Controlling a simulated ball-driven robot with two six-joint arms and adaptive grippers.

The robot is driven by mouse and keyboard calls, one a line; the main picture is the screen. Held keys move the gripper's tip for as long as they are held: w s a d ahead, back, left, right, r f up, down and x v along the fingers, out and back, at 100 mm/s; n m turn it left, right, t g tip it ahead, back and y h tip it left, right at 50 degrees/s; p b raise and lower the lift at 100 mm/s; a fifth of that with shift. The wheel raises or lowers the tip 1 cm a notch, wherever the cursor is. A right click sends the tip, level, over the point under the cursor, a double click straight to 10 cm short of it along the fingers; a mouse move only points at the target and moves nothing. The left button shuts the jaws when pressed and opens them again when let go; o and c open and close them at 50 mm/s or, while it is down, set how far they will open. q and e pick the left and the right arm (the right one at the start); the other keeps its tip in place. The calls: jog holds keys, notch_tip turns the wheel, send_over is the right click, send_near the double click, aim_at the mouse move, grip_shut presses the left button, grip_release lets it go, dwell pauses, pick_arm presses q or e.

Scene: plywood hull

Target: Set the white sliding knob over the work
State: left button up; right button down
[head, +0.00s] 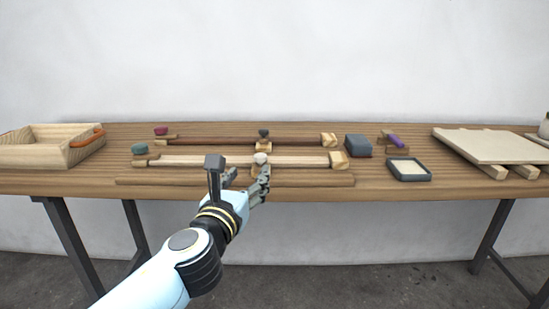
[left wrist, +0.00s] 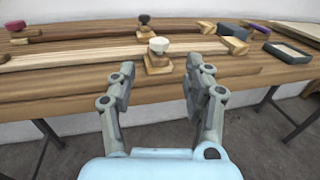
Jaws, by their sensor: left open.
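The white knob (head: 261,158) sits on a small wooden slider on the front light-wood rail (head: 200,160). It also shows in the left wrist view (left wrist: 159,45), upright on its wooden block (left wrist: 157,64), beyond the fingers and roughly between them. My left gripper (head: 250,184) is open and empty at the table's front edge, just short of the knob; its fingers stand apart in the left wrist view (left wrist: 160,82). A work piece is not clearly identifiable. My right gripper is not in view.
Behind runs a dark rail (head: 220,140) with a dark knob (head: 263,132). Wooden end blocks (head: 338,159) close the rails at right. A wooden box (head: 50,147) stands at left; a grey tray (head: 408,170), a dark block (head: 358,146) and a pale board (head: 495,145) lie at right.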

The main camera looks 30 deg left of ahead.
aim_at(258, 161)
pick_arm(q)
jog(key=x, duration=1)
jog(key=shift+w+a+f, duration=0.1)
jog(key=shift+w+f, duration=0.05)
grip_shut()
jog(key=shift+f, duration=0.1)
